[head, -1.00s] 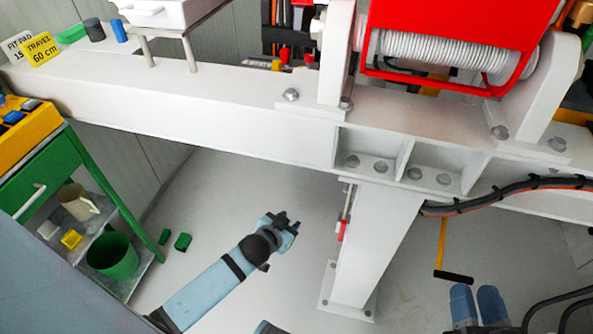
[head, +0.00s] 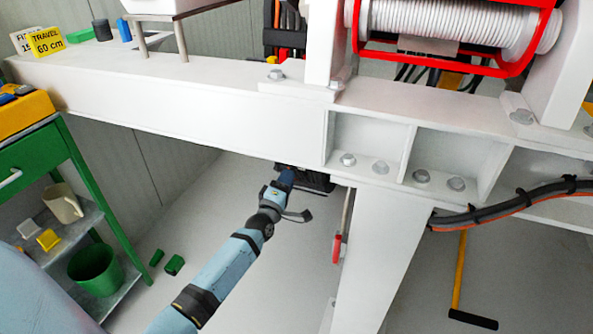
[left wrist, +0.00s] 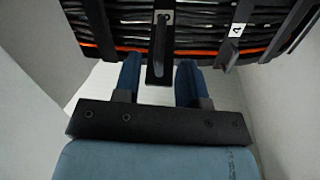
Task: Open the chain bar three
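The black cable chain (left wrist: 100,30) crosses the top of the left wrist view, with black cables and an orange one running through it. A dark bar (left wrist: 161,50) stands in the middle; its small label is too unclear to read. A bar at the right carries a white label "4" (left wrist: 237,30). My left gripper (left wrist: 159,68) is open, with one blue finger on each side of the middle bar. I cannot tell whether either finger touches it. In the head view my left gripper (head: 287,178) reaches under the white beam, at a dark part. My right gripper is not in view.
The white beam (head: 200,100) spans above my left arm, and a white leg (head: 375,250) stands to its right. A red-handled rod (head: 338,248) hangs beside the leg. A green cart (head: 85,180) stands at the left.

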